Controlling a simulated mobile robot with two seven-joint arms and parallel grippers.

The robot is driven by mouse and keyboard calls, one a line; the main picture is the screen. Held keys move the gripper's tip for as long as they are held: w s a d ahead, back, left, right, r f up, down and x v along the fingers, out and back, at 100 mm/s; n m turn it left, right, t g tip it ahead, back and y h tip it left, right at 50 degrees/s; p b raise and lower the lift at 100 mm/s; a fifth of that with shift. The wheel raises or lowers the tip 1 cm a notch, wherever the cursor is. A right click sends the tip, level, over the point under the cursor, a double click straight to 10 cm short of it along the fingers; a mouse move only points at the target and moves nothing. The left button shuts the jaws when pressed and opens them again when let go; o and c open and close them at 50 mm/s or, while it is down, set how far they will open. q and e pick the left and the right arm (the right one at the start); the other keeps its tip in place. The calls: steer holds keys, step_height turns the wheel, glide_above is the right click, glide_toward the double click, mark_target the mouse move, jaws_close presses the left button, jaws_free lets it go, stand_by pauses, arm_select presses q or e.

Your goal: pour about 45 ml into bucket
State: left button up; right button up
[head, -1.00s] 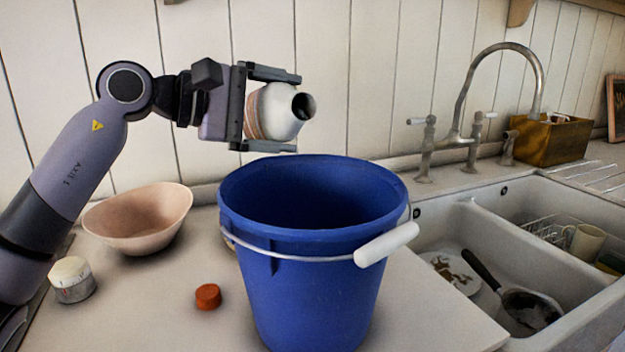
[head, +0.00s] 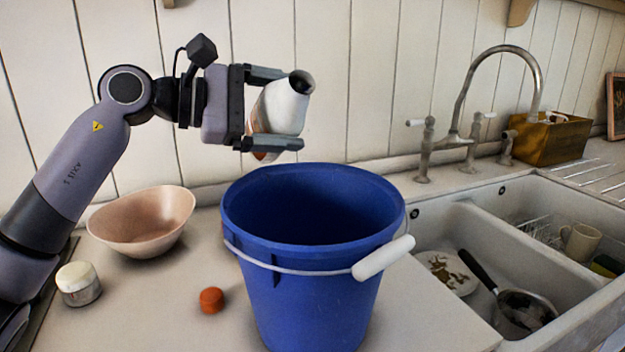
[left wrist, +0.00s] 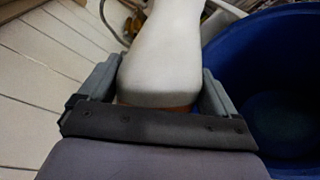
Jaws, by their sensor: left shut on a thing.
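The blue bucket (head: 310,290) stands on the counter with its white handle grip (head: 383,257) hanging at the front right. My left gripper (head: 280,108) is shut on a white bottle (head: 284,107) with a brownish band low down. It holds the bottle above the bucket's back left rim. The bottle is tilted, its dark mouth (head: 301,82) up and to the right. No stream shows from the mouth. In the left wrist view, the bottle (left wrist: 163,55) sits between the fingers, with the bucket (left wrist: 225,60) to the right. The liquid inside the bottle is hidden. My right gripper is not in view.
A pinkish bowl (head: 143,222) stands on the counter left of the bucket. A white-topped jar (head: 78,284) and a small orange-red cap (head: 211,300) lie in front of it. The sink (head: 470,225) with tap (head: 540,80) and dishes is to the right.

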arm_select(q)
steer(key=r+n+p, duration=0.1)
steer(key=r, duration=0.1)
steer(key=r+n+p, duration=0.1)
steer(key=r+p, duration=0.1)
steer(key=s+r+n+p, duration=0.1)
steer(key=r, duration=0.1)
steer(key=shift+d+h+p, duration=0.25)
steer(key=shift+h+p, duration=0.05)
steer(key=shift+p, duration=0.05)
steer(key=shift+w+a+r+n+g+p, duration=0.1)
steer(key=shift+w+n+g+p, duration=0.2)
steer(key=shift+n+p, duration=0.25)
steer(key=shift+w+f+n+h+b, duration=0.1)
steer(key=shift+f+n+h+b, duration=0.25)
steer(key=shift+f+n, duration=0.3)
steer(key=shift+w+a+r+n+h+p, duration=0.2)
steer(key=shift+r+n+h+p, duration=0.25)
steer(key=shift+n+p, duration=0.45)
steer(key=shift+f+n, duration=0.3)
steer(key=shift+n, duration=0.9)
